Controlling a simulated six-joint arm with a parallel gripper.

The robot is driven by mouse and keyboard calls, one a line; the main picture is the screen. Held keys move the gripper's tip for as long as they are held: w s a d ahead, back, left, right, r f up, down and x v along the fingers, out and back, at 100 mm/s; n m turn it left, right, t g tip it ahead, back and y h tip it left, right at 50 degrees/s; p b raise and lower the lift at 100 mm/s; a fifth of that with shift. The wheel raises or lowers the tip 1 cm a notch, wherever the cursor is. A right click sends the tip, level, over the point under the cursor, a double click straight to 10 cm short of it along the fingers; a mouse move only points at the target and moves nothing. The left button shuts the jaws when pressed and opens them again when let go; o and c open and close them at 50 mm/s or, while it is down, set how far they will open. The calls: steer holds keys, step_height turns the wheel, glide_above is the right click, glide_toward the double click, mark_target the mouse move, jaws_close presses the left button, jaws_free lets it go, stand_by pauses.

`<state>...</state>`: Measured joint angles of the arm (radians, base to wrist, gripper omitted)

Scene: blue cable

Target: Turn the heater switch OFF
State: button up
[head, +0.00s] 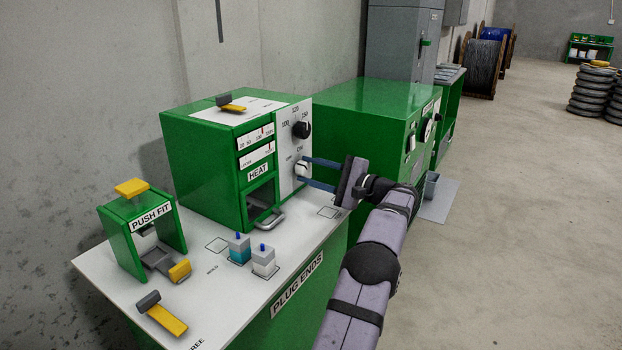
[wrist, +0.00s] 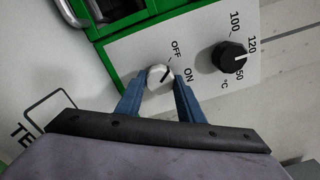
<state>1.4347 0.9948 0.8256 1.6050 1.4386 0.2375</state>
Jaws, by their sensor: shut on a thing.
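The heater switch is a small white round knob (head: 301,169) on the white front panel of the green HEAT box (head: 205,160). In the wrist view the knob (wrist: 159,78) sits by the printed words OFF and ON. A dark mark shows on the knob's right side, but its exact direction is hard to tell. My gripper (head: 304,171) reaches the panel from the right. Its two blue fingers, also in the wrist view (wrist: 160,82), lie on either side of the knob and are shut on it.
A black temperature dial (head: 301,129) sits above the switch on the same panel. A metal handle (head: 270,220) juts out below the heater opening. Two small blocks with blue pegs (head: 263,260) and a PUSH FIT press (head: 140,230) stand on the bench.

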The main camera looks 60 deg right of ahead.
steer(key=shift+n, duration=0.3)
steer(key=o, duration=1.1)
steer(key=shift+c, duration=0.2)
steer(key=shift+s, duration=0.1)
steer(key=shift+s, duration=3.55)
